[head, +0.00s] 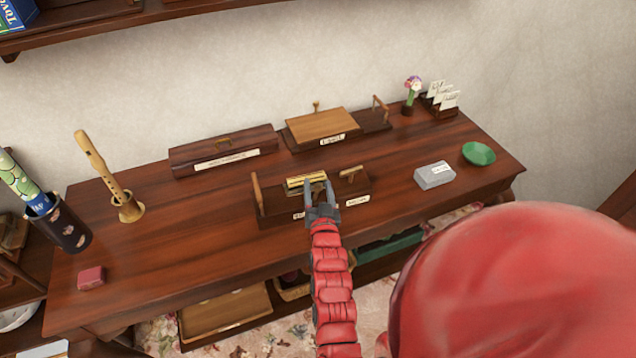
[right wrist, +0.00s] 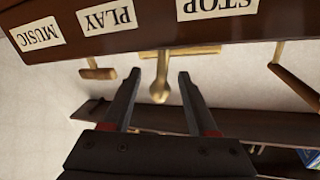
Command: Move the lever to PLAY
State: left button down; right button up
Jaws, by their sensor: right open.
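The dark wooden music box (head: 272,212) stands near the front edge of the table, with a brass cylinder (head: 306,180) on top and wooden handles at its ends. In the right wrist view its front carries the labels MUSIC (right wrist: 37,36), PLAY (right wrist: 106,16) and STOP (right wrist: 216,7). A brass lever with a round knob (right wrist: 160,92) sticks out between the PLAY and STOP labels. My right gripper (head: 319,187) is open at the box; in the right wrist view its fingers (right wrist: 157,76) lie on either side of the lever, without visible grip. The lever is hidden in the head view.
Behind stand a long closed box (head: 222,150) and another handled box (head: 322,126). A grey block (head: 434,175) and green bowl (head: 479,153) are to the right. A recorder on a stand (head: 128,208) and a red block (head: 91,278) are left. The table's left middle is clear.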

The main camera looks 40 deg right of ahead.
jog(key=shift+s+a+r, duration=0.1)
jog(key=shift+s, duration=0.05)
jog(key=shift+c, duration=0.5)
grip_shut()
jog(key=f+m+b, duration=0.1)
jog(key=b, duration=0.2)
jog(key=shift+d+m, duration=0.3)
jog(key=shift+d, duration=0.1)
jog(key=shift+s+d+r+m, duration=0.1)
jog(key=shift+r+m, duration=0.05)
jog(key=shift+m, duration=0.15)
jog(key=shift+r, duration=0.15)
jog(key=shift+o, duration=0.5)
grip_release()
